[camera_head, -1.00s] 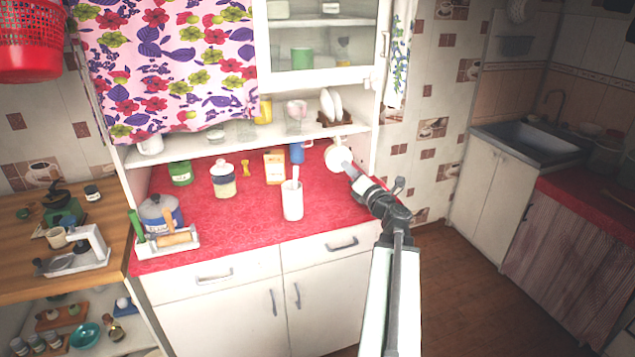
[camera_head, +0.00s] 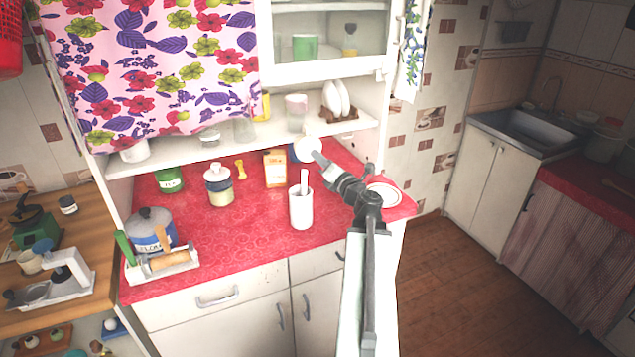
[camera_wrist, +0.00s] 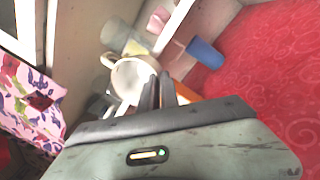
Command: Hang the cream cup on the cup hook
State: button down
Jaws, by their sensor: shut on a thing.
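The cream cup (camera_head: 304,149) is held just below the upper shelf's front edge, in front of a blue cup (camera_head: 292,152) that it partly covers. My gripper (camera_head: 319,158) is shut on it from the right. In the wrist view the cream cup (camera_wrist: 126,78) is tilted with its open mouth partly facing the camera, and my gripper's fingers (camera_wrist: 157,90) are at its rim. The blue cup (camera_wrist: 205,53) is to the right there, apart from it. I cannot make out the cup hook in either view.
The shelf (camera_head: 240,152) above the red counter (camera_head: 245,220) holds glasses and a plate rack (camera_head: 337,112). A white utensil holder (camera_head: 301,208) stands below the cup. A canister (camera_head: 218,187), an orange box (camera_head: 275,168) and a white plate (camera_head: 383,194) are on the counter.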

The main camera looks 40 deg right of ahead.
jog(key=f+b, duration=0.2)
jog(key=f, duration=0.1)
jog(key=f+b, duration=0.3)
jog(key=s+f+b, duration=0.1)
jog(key=f+b, duration=0.2)
jog(key=shift+d, duration=0.35)
jog(key=shift+r, duration=0.1)
jog(key=shift+d+r, duration=0.1)
